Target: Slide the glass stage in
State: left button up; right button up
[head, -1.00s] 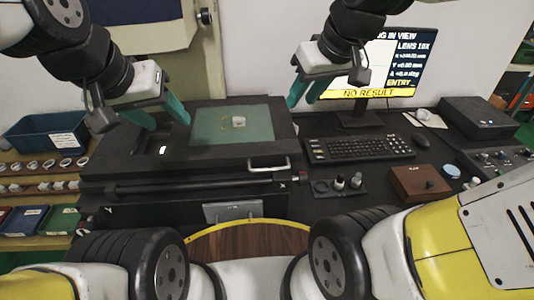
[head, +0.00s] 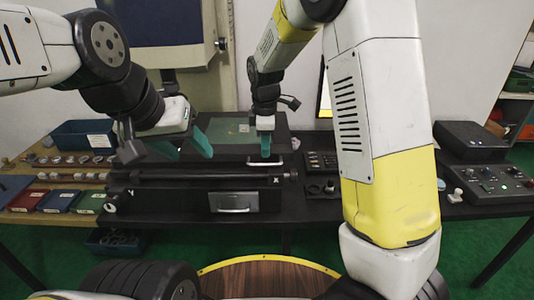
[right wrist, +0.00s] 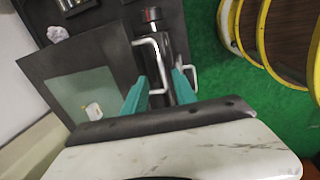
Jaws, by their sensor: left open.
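The glass stage is a green-tinted plate (head: 222,131) in a black bed, with a small pale piece (head: 243,128) on it; both also show in the right wrist view, the plate (right wrist: 72,92) and the piece (right wrist: 93,110). A metal U-shaped handle (right wrist: 152,62) is at the stage's front edge. My right gripper (right wrist: 160,92) is open, its teal fingers on either side of this handle in the wrist picture; contact cannot be told. In the head view the right gripper (head: 265,146) hides part of the handle. My left gripper (head: 183,148) is open and empty above the bed's left front.
A drawer with a metal handle (head: 233,203) is below the stage. A blue bin (head: 82,134), rows of rings and coloured trays (head: 60,201) are at the left. A control box (head: 490,184) is at the right.

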aim_at(266, 164)
jog(key=f, duration=0.4)
jog(key=w+f, duration=0.1)
jog(key=f, duration=0.1)
jog(key=shift+f, duration=0.1)
jog(key=shift+w, duration=0.1)
jog(key=shift+c, duration=0.2)
grip_shut()
dwell(1.0)
